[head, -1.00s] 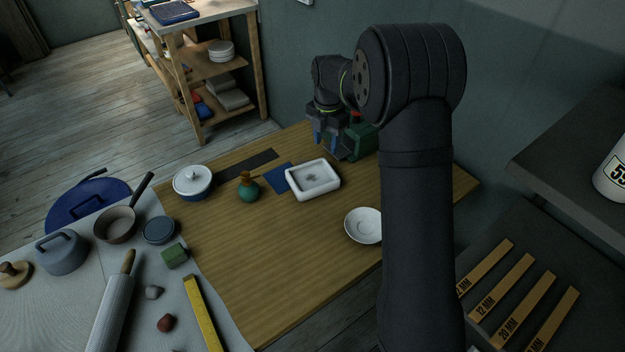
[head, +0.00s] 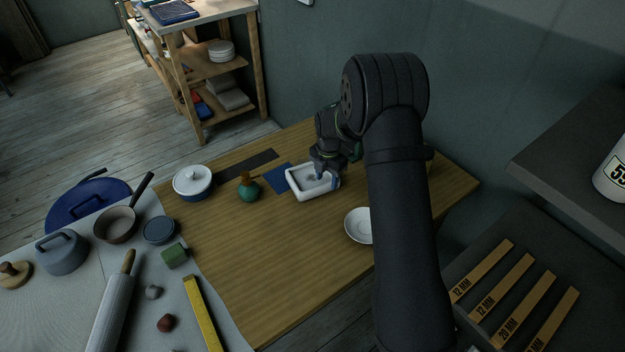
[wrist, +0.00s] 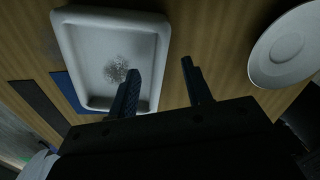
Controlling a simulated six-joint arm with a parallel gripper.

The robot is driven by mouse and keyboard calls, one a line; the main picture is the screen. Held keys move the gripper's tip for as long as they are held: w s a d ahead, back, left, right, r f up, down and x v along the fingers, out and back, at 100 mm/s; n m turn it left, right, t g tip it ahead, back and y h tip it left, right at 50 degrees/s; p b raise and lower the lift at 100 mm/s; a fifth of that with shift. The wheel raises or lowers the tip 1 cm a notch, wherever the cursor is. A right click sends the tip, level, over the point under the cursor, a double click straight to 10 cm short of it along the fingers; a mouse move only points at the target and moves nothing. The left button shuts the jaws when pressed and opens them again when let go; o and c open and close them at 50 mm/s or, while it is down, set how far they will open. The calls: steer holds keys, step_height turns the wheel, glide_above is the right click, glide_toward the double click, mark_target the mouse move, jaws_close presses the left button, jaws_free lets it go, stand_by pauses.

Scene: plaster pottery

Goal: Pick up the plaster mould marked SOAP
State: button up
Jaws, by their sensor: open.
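The plaster mould is a white, shallow rectangular block (head: 294,184) with rounded corners and a grey speckled patch in its hollow. It lies on the wooden table, and no SOAP marking can be read on it. It also fills the upper left of the wrist view (wrist: 88,55). My gripper (head: 327,177) is open at the mould's right end. In the wrist view my gripper (wrist: 160,65) has its left finger over the hollow and its right finger outside the right wall. I cannot tell whether either finger touches the mould.
A white saucer (head: 357,226) lies to the right of the mould. A blue sheet (head: 271,179) lies against its left side. A green round vase (head: 248,193) and a white lidded pot (head: 192,187) stand farther left. The table's front (head: 275,270) is clear.

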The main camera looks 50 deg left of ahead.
steer(key=shift+f, duration=0.9)
jaws_close()
steer(key=shift+r, duration=0.2)
